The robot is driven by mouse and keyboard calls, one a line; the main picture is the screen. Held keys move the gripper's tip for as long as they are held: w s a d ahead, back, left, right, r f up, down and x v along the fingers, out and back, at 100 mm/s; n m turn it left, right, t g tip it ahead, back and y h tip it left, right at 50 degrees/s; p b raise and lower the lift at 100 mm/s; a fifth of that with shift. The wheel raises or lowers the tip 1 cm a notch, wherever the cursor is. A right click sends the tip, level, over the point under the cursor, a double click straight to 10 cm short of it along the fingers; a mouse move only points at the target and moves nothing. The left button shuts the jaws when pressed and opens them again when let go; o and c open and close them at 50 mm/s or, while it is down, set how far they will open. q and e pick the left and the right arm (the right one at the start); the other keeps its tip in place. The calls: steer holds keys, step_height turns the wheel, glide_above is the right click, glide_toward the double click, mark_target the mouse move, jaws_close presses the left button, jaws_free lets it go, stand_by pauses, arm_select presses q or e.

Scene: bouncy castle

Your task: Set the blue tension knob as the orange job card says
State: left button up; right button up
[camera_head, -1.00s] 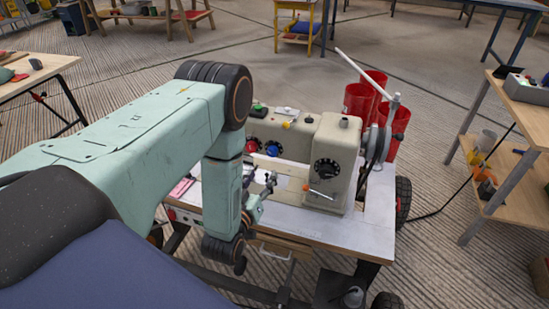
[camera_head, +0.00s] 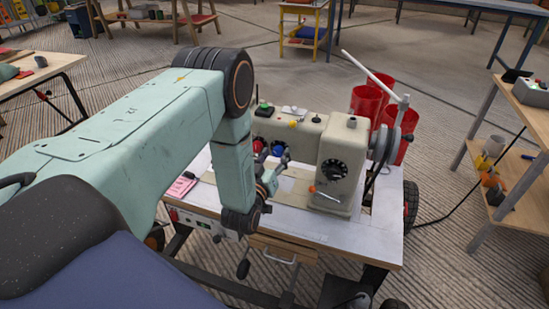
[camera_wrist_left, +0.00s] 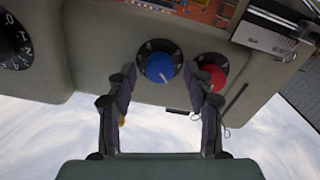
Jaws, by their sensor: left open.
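The blue tension knob (camera_wrist_left: 160,68) sits on a black dial on the sewing machine's face in the left wrist view. A pale pointer line shows on it; the dial numbers are too small to read. In the head view the blue knob (camera_head: 279,149) is partly covered by my gripper. My left gripper (camera_wrist_left: 161,85) is open, its two fingers to either side of the knob in the wrist view, and no contact can be made out. My right gripper is out of view.
A red knob (camera_wrist_left: 211,72) sits close beside the blue one. A pink pad (camera_head: 180,187) lies on the table (camera_head: 300,229). Red bins (camera_head: 365,101) stand behind.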

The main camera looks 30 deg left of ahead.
arm_select(q)
steer(key=shift+c, duration=0.4)
jaws_close()
steer(key=m+p, duration=0.2)
steer(key=m, duration=0.1)
steer(key=shift+d+r, duration=0.1)
steer(key=m+p, duration=0.3)
steer(key=m, duration=0.2)
steer(key=shift+d+m, duration=0.1)
steer(key=shift+m, duration=0.3)
steer(key=m+p, duration=0.2)
steer(key=m, duration=0.2)
steer(key=shift+m, duration=0.3)
steer(key=shift+f+m+p, duration=0.15)
steer(key=shift+m+p, duration=0.2)
steer(key=shift+m, duration=0.75)
steer(key=shift+f+m+p, duration=0.1)
steer(key=shift+m+p, duration=0.25)
steer(key=shift+m, duration=0.75)
